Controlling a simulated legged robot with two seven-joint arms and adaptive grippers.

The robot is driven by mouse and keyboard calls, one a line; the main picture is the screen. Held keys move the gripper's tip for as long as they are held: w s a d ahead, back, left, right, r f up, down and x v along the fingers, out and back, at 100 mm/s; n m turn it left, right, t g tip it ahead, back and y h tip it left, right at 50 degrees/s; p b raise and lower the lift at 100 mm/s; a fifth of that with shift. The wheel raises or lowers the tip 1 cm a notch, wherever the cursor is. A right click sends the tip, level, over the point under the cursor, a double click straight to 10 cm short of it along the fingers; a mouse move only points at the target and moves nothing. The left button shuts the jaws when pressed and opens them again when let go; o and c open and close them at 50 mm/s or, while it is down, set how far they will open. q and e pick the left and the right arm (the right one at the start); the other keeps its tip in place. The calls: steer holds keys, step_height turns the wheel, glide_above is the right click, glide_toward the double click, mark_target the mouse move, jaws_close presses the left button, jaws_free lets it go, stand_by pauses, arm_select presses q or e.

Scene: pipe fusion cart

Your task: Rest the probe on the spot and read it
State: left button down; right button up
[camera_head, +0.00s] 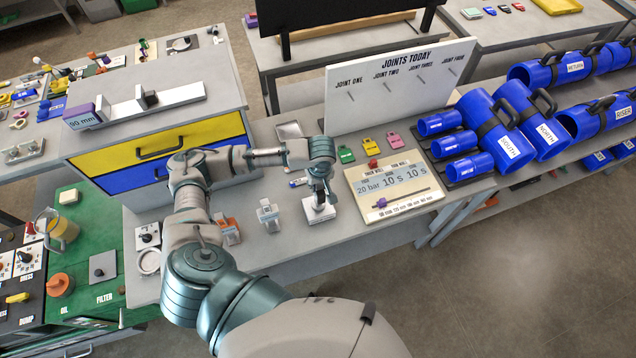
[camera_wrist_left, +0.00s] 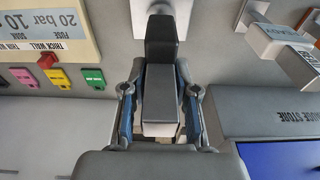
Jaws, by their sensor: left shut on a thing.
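My left gripper (camera_head: 320,190) points down over the bench. In the left wrist view its two blue-padded fingers are shut on a dark grey block-shaped handle (camera_wrist_left: 158,95), which I take to be the probe. The probe's dark end lies over a white block (camera_head: 318,212), which also shows at the top of the wrist view (camera_wrist_left: 178,8). Whether the probe touches the block or stands just above it I cannot tell. The gripper hides most of the probe in the head view. My right gripper is not in view.
Right of the gripper lies a settings board (camera_head: 390,190) reading 20 bar, 10 s, 10 s, with colored tags (camera_head: 346,154) behind it. Left stand a white holder (camera_head: 269,215) and an orange-and-white one (camera_head: 228,230). A drawer cabinet (camera_head: 160,140) stands further left; blue pipes (camera_head: 495,130) lie right.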

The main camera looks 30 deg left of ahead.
arm_select(q)
steer(key=shift+f, duration=0.5)
stand_by(0.8)
steer(key=shift+s+f, duration=0.15)
stand_by(1.7)
steer(key=shift+r, duration=3.65)
